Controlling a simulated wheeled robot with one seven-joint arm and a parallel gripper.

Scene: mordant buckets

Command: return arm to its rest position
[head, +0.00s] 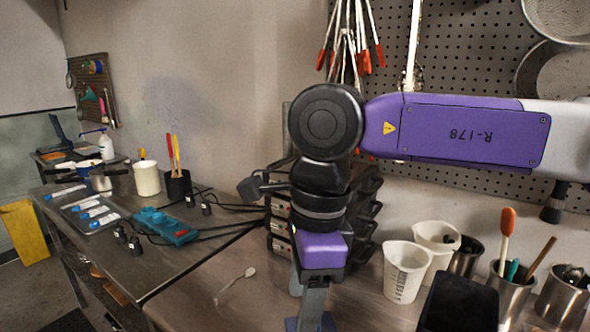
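My gripper (312,300) seems to be the grey part below this block, over the wooden bench top. The bottom edge of the picture cuts it off. I cannot see whether its fingers are apart or hold anything.
Black stacked units (365,200) stand behind the wrist. White beakers (404,272) and metal cups (512,293) with tools stand to the right. A white spoon (235,285) lies left of the gripper. A steel-topped bench (165,268) at left holds a tray (75,222) and a teal device (165,226).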

